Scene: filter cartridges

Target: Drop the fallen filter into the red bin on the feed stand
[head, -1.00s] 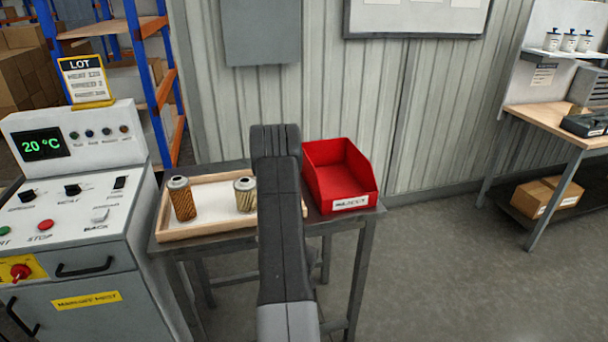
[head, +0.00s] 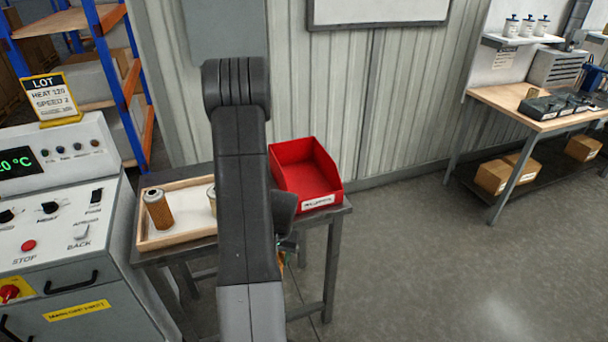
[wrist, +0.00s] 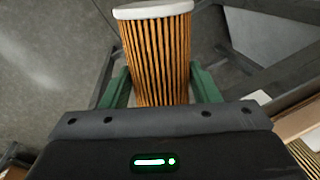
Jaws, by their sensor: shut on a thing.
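My gripper is shut on an orange pleated filter with a pale end cap (wrist: 155,55), which fills the top middle of the wrist view between two green fingers (wrist: 160,88). In the head view my arm hides most of the gripper; a bit of green and orange shows low, just right of the arm, beside the stand. The red bin (head: 305,178) sits at the right end of the grey feed stand (head: 328,215), open at the top, with a white label on its front. The held filter is below and in front of the bin, apart from it.
A wooden tray (head: 147,243) on the stand holds a brown filter (head: 158,209) and a paler one (head: 211,200), partly behind my arm. A control cabinet (head: 70,240) stands at the left. A workbench (head: 520,105) is at the far right. Floor right of the stand is clear.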

